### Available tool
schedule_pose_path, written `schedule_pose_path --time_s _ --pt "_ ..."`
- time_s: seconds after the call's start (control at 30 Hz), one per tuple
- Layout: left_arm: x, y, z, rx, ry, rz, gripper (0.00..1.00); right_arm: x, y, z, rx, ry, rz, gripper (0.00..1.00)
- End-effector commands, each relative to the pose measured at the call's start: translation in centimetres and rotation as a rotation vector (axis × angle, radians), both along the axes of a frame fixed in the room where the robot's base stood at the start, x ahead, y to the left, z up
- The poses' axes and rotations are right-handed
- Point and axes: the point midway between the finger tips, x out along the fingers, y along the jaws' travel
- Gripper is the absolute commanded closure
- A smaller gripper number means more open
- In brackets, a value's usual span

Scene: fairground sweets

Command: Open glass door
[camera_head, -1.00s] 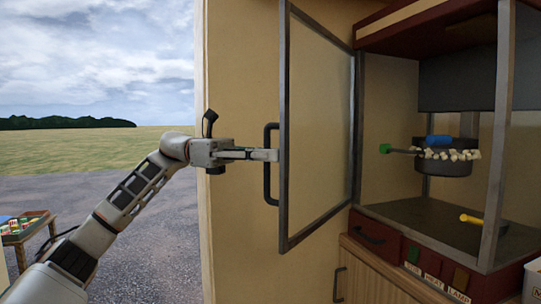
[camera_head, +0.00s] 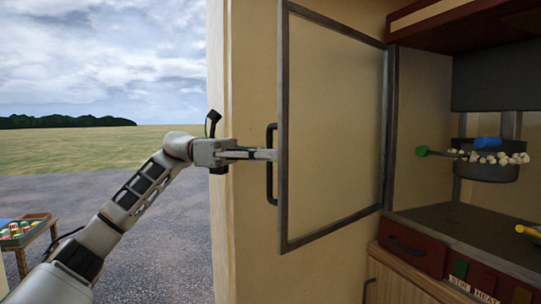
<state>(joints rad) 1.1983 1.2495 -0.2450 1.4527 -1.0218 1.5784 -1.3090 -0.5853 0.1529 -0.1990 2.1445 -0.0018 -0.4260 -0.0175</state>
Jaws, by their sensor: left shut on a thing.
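The glass door (camera_head: 335,125) of the popcorn machine stands swung wide open to the left, hinged at the machine's front left post. Its dark handle (camera_head: 270,188) is on the door's left, outer side. My left gripper (camera_head: 262,155) is shut on the handle, its fingers level at the middle of the bar. The fingertips are small in view and partly behind the handle and door frame. My right gripper does not show.
Inside the machine a dark kettle (camera_head: 487,170) with popcorn on it hangs above a grey floor plate (camera_head: 470,222). A red drawer (camera_head: 411,247) and a wooden cabinet (camera_head: 395,283) are below. A small table with a tray (camera_head: 28,229) stands outside at far left. Grey ground there is clear.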

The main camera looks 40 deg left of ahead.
Motion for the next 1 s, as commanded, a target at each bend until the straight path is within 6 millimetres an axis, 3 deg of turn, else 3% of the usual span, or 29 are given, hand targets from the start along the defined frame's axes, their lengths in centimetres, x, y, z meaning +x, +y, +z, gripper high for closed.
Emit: schedule_pose_path --time_s 0.7,0.73,1.0 --pt "0.06 -0.06 -0.17 0.002 0.006 -0.004 1.0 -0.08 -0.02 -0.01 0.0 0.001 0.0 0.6" --pt "0.06 -0.06 -0.17 0.002 0.006 -0.004 0.84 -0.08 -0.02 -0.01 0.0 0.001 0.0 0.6" --pt "0.09 -0.04 -0.09 0.001 0.003 -0.002 0.84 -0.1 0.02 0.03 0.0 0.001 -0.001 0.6"
